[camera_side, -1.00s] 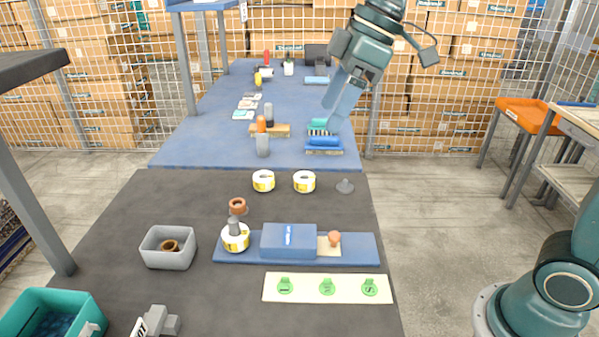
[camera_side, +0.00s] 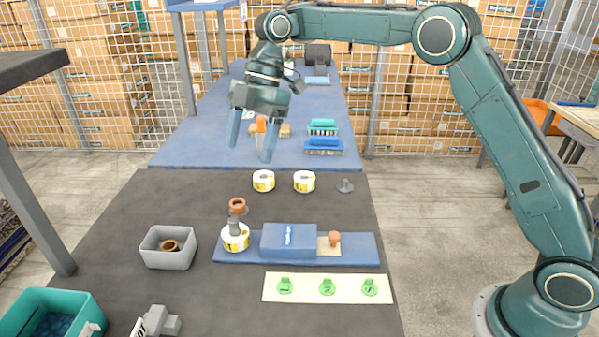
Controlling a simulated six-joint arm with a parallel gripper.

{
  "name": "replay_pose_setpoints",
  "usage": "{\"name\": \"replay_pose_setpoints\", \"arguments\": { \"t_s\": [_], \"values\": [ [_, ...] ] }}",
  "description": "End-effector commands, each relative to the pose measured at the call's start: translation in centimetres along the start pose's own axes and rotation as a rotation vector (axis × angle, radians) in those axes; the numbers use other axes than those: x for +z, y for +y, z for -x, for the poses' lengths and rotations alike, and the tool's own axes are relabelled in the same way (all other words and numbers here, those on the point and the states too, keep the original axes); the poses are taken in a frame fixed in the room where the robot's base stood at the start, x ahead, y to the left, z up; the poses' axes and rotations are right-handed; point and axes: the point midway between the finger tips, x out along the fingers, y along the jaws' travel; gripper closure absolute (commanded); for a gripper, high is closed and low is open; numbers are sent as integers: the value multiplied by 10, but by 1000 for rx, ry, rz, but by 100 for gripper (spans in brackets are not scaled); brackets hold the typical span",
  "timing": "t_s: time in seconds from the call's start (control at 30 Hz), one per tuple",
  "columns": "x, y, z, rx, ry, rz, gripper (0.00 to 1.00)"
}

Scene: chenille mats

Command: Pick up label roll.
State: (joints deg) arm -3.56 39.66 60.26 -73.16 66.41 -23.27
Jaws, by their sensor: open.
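Several white and yellow label rolls are on the dark table. One label roll (camera_side: 263,181) stands near the far edge, and a second label roll (camera_side: 304,181) stands to its right. A third label roll (camera_side: 236,240) sits on the left end of the blue mat (camera_side: 348,256), with a dark grey piece on top of it. My gripper (camera_side: 252,152) is open and empty, fingers pointing down. In the picture it appears above the left far roll, apart from it.
A blue box (camera_side: 288,240) and a wooden-handled stamp (camera_side: 334,239) are on the mat.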

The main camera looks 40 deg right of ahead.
Motion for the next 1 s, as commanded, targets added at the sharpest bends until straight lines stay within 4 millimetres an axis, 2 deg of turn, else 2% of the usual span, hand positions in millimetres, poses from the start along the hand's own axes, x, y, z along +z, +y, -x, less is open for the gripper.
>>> {"name": "replay_pose_setpoints", "arguments": {
  "t_s": [0.1, 0.33, 1.0],
  "values": [
    [8, 12, -22, -36, -3, 94, 26],
    [18, 21, -48, -76, -4, 214, 26],
    [18, 22, -60, -85, 3, 235, 26]
  ]
}}
